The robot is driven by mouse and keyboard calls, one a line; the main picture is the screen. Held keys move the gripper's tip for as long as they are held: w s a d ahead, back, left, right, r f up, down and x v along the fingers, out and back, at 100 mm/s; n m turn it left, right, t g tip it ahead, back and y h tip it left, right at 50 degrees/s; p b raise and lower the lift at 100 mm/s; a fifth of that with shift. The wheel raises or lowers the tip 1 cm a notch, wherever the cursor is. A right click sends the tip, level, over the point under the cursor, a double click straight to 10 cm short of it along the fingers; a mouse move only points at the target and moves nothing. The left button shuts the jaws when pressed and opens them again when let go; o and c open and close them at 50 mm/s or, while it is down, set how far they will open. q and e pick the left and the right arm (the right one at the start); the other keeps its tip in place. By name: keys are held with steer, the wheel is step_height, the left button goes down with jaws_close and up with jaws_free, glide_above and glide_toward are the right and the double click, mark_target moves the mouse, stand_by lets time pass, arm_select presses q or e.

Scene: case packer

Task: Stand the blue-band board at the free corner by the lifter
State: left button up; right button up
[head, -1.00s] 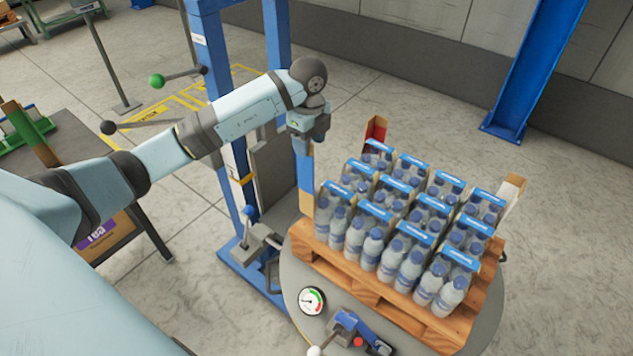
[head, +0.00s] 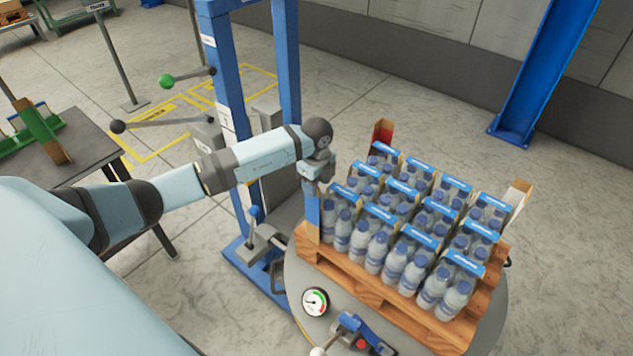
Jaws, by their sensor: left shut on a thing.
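My left gripper (head: 315,186) is shut on the upper part of the blue-band board (head: 313,212), and its fingers hide the board's top. The board is upright, with its blue part just below the fingers and brown card under that. It is at the left corner of the wooden pallet (head: 395,300), beside the bottle packs (head: 345,225) and next to the blue lifter frame (head: 228,90). Its lower end is close to the pallet corner; I cannot tell whether it touches. My right gripper is not in view.
A red-band board (head: 382,133) stands at the back corner and a white-band board (head: 518,194) at the right corner. A gauge (head: 315,301) and a blue clamp (head: 355,331) sit at the turntable's front.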

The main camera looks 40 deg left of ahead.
arm_select(q)
steer(key=shift+f, duration=0.1)
steer(key=o, duration=0.8)
